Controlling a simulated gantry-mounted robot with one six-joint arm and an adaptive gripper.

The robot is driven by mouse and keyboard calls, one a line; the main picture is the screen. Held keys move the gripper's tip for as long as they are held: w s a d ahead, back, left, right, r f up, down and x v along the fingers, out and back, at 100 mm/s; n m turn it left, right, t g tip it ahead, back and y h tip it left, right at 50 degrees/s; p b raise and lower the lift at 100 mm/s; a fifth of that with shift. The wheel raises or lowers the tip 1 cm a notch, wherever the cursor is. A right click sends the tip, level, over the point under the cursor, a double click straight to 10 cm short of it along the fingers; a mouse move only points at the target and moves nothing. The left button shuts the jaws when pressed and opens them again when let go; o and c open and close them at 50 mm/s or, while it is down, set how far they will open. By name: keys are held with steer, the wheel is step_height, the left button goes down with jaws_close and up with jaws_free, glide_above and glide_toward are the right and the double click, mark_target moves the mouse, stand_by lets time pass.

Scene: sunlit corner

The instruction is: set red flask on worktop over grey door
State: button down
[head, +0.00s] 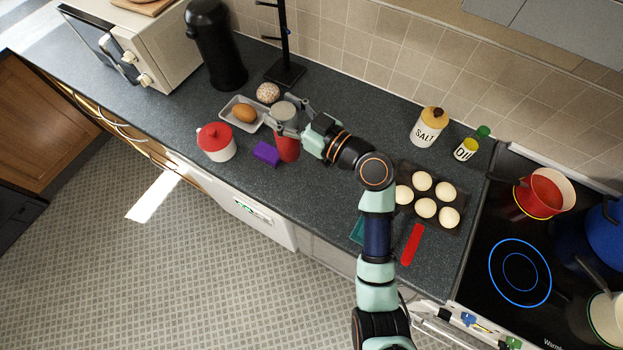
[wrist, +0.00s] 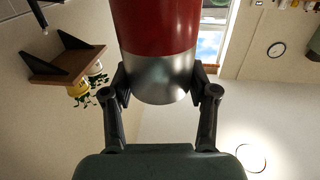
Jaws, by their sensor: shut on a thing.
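The red flask (head: 287,149) has a red body and a silver top. My gripper (head: 284,117) is shut on it around the silver part. It stands roughly upright over the dark worktop (head: 330,195), just right of a purple block; I cannot tell whether its base touches. In the wrist view the flask (wrist: 155,28) fills the top middle, with my fingers (wrist: 160,88) on both sides of its silver end. A light grey front panel (head: 322,254), apparently the grey door, shows below the worktop edge, right of a white appliance front (head: 245,212); my arm partly hides that area.
Worktop between purple block and egg tray is mostly bare.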

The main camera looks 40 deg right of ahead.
steer(key=s+d+r+n+g+y+b, duration=0.2)
steer(key=s+d+r+n+y+b, duration=0.15)
steer(key=s+d+r, duration=0.35)
step_height(320, 180, down, 22)
steer(key=a+b, duration=0.1)
steer(key=shift+s+r+t, duration=0.25)
steer(key=shift+s+t, duration=0.05)
steer(key=shift+s, duration=0.05)
steer(key=shift+m+y, duration=0.25)
steer(key=shift+f, duration=0.15)
steer(key=shift+c, duration=1.6)
jaws_free()
steer(key=v, duration=1.2)
steer(key=shift+b, duration=0.45)
